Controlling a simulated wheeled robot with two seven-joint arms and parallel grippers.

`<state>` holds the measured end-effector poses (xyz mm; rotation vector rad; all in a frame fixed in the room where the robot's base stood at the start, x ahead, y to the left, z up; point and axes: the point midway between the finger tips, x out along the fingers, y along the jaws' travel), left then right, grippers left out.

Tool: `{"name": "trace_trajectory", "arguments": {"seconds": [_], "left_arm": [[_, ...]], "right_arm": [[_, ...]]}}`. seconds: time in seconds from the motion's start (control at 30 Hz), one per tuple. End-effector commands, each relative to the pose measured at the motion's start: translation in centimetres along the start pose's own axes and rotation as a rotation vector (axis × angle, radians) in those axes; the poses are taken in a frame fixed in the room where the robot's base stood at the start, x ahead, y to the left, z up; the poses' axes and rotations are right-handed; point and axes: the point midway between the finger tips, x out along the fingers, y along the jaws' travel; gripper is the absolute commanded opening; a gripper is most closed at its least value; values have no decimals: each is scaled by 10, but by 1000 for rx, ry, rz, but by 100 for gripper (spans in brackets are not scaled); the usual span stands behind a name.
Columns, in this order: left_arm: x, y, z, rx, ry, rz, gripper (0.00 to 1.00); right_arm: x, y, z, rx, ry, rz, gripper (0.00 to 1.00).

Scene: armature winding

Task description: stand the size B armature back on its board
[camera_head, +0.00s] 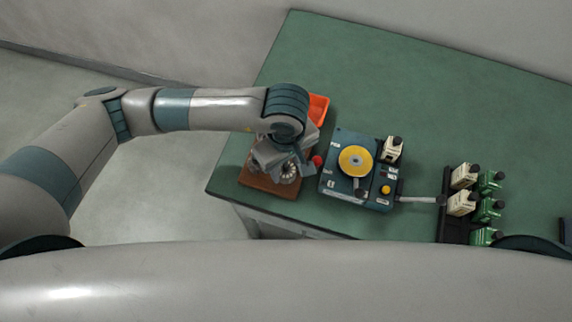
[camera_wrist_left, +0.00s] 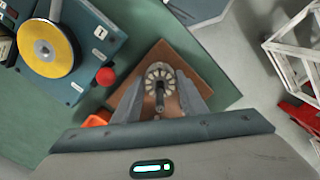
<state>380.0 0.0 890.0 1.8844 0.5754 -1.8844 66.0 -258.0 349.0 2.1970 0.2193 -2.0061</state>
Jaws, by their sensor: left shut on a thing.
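The armature (camera_wrist_left: 160,77), a slotted ring with a dark shaft, is between the fingers of my left gripper (camera_wrist_left: 160,98) in the left wrist view. The gripper is shut on it. Beneath is the brown board (camera_wrist_left: 128,98), at the table's near left corner; it also shows in the head view (camera_head: 262,184). Whether the armature touches the board is hard to tell. In the head view my left gripper (camera_head: 288,172) partly hides the armature and board. No size letter is readable. My right gripper is not in view.
A blue machine (camera_head: 335,178) with a yellow disc (camera_head: 356,160) and a red knob (camera_head: 317,161) stands right of the board. An orange bin (camera_head: 319,108) is behind my left wrist. The back of the green table (camera_head: 440,90) is clear.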

Motion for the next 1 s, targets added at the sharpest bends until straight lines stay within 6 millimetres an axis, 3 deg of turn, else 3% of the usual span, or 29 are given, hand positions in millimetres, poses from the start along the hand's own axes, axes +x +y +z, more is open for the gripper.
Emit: {"name": "trace_trajectory", "arguments": {"seconds": [0.7,0.73,0.8,1.0], "left_arm": [[4,0,0,0,0,1,4],[4,0,0,0,0,1,46],[4,0,0,0,0,1,60],[4,0,0,0,0,0,60]], "right_arm": [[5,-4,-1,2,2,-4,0],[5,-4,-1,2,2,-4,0],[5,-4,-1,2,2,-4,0],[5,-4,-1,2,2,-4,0]]}}
